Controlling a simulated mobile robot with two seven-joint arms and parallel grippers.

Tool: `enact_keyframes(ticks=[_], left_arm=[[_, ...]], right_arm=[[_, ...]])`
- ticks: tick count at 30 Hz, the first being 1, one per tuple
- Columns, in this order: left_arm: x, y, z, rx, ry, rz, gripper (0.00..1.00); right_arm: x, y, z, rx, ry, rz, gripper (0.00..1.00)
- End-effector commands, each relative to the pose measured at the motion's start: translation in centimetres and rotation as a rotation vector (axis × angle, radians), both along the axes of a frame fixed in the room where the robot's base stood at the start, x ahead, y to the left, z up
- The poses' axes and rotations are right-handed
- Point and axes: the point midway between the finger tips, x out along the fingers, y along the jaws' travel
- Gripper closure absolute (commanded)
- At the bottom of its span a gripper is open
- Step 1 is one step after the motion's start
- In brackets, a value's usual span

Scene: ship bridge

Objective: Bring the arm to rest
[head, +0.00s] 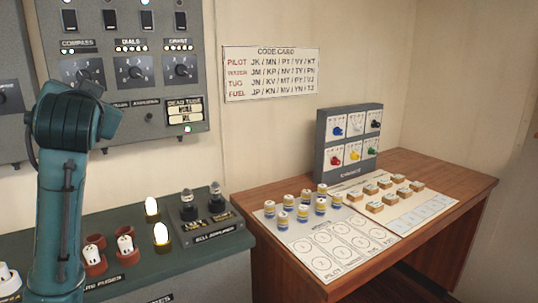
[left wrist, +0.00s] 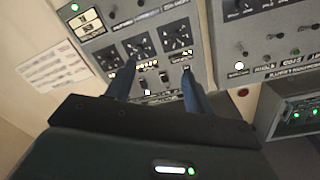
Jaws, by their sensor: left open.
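My left arm (head: 65,180) rises at the left of the head view, in front of the grey wall panel (head: 150,25). Its gripper does not show there. In the left wrist view my left gripper (left wrist: 158,70) has its two blue fingers apart, with nothing between them. The fingers point toward a grey panel with dials and switches (left wrist: 140,45), which looks tilted in this view. I cannot tell the gap between the fingertips and the panel. My right gripper is in neither view.
A green-topped console (head: 130,225) with lit bulbs (head: 161,233) and fuses (head: 125,245) lies below the panel. A wooden desk (head: 440,175) at right holds jars (head: 320,206), wooden blocks (head: 385,184) and a box of coloured knobs (head: 328,152). A code card (head: 271,73) hangs on the wall.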

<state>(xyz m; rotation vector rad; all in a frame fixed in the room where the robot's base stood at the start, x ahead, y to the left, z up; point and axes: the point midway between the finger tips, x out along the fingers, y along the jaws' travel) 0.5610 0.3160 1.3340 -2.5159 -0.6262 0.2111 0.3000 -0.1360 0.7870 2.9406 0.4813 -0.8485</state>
Motion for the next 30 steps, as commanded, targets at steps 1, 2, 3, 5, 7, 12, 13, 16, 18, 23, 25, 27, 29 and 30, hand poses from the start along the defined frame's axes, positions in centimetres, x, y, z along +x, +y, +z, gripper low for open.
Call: enact_keyframes(ticks=[1,2,3,5,7,12,13,16,18,23,25,27,29,30], left_arm=[[0.8,-0.4,-2.2,0.006,0.026,-0.022,0.47],[1.2,-0.8,-3.3,0.009,0.037,-0.036,0.47],[1.6,-1.2,-4.9,0.011,0.052,-0.058,0.47],[2.2,-1.9,-7.6,0.012,0.076,-0.090,0.47],[2.8,-2.9,-11.2,0.012,0.109,-0.136,0.47],[2.4,-6.1,-22.3,-0.027,0.206,-0.272,0.47],[1.9,-6.7,-24.5,-0.041,0.225,-0.297,0.47],[-0.3,-8.8,-31.3,-0.100,0.280,-0.378,0.47],[-2.6,-10.2,-35.8,-0.151,0.320,-0.430,0.47],[-9.7,-13.3,-44.7,-0.304,0.402,-0.521,0.47],[-13.4,-14.5,-47.7,-0.377,0.432,-0.548,0.47],[-16.9,-15.4,-50.0,-0.450,0.457,-0.562,0.47],[-19.6,-16.1,-51.5,-0.506,0.474,-0.569,0.47],[-21.2,-16.5,-52.2,-0.539,0.482,-0.572,0.47]], right_arm=[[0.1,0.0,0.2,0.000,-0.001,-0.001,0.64],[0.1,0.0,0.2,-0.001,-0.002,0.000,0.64],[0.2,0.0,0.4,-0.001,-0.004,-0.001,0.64],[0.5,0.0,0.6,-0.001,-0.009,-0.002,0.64],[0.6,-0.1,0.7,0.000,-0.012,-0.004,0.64],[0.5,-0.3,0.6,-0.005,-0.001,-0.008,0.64],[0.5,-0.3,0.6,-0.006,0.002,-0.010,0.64],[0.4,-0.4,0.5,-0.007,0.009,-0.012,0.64],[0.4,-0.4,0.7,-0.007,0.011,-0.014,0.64],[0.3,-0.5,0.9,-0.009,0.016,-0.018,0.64],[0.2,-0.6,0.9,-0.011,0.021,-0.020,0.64],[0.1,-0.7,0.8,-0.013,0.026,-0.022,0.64],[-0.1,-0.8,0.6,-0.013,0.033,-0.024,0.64],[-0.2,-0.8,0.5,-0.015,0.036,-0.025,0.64]])
